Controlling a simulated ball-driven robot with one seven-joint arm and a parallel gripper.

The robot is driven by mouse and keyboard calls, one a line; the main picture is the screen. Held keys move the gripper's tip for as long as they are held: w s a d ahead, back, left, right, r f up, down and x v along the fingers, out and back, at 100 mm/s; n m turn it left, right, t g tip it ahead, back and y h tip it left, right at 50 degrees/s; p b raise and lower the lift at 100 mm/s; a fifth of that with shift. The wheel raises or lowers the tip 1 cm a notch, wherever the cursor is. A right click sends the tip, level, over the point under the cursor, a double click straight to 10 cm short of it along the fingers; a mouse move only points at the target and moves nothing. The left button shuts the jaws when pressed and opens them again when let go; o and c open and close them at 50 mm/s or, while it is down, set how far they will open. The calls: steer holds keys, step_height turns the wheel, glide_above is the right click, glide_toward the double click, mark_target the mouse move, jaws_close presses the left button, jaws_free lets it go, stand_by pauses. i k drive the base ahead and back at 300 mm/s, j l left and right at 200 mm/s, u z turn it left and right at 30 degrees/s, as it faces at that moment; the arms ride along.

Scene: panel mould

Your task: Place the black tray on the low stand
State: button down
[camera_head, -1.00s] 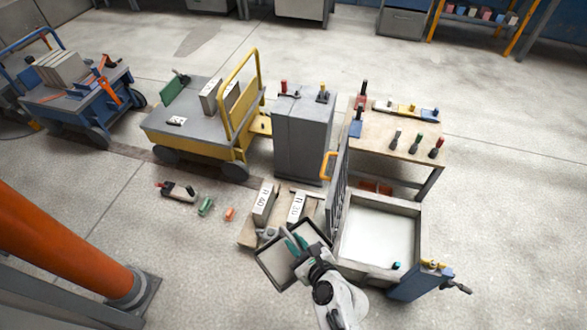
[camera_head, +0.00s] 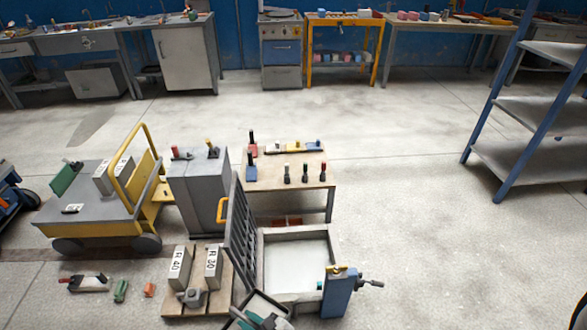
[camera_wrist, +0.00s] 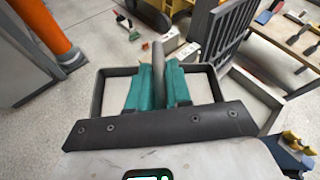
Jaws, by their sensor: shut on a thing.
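The black tray (camera_wrist: 98,92) is a shallow dark-rimmed tray with a pale inside. My gripper (camera_wrist: 160,80) is shut on it, its teal fingers over the tray in the wrist view. In the head view the tray (camera_head: 262,301) and my gripper (camera_head: 250,318) are at the bottom edge, mostly cut off. The low stand (camera_head: 218,298), a low wooden platform, is just left of the tray. It carries blocks marked R40 (camera_head: 180,268) and R30 (camera_head: 212,268) and a small grey piece (camera_head: 193,298). Contact between tray and stand cannot be told.
An open mould box (camera_head: 325,240) with a pale floor and an upright grille lid (camera_head: 238,235) stands right of the stand. A blue clamp (camera_head: 338,292) is on its right. A grey cabinet (camera_head: 200,195) and a tool table (camera_head: 285,178) stand behind.

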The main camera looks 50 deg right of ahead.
mark_target(291, 167)
steer(key=z, duration=2.35)
steer(key=i+z, duration=0.35)
steer(key=i+l+z, duration=0.1)
steer(key=z, duration=0.3)
steer(key=i+j+u, duration=0.1)
steer(key=i, duration=0.6)
steer(key=i+j+u, duration=0.1)
steer(key=i, duration=0.6)
steer(key=i+j+u, duration=0.1)
steer(key=i+u, duration=0.35)
steer(key=i+l+u, duration=0.1)
steer(key=i+u, duration=0.4)
steer(key=i+j+u, duration=0.1)
steer(key=u, duration=0.35)
steer(key=i+u, duration=0.25)
steer(key=u, duration=0.2)
steer(key=i+u, duration=0.2)
steer(key=u, duration=0.2)
steer(key=i+u, duration=0.2)
steer(key=u, duration=0.3)
steer(key=i+u, duration=0.2)
steer(key=u, duration=0.7)
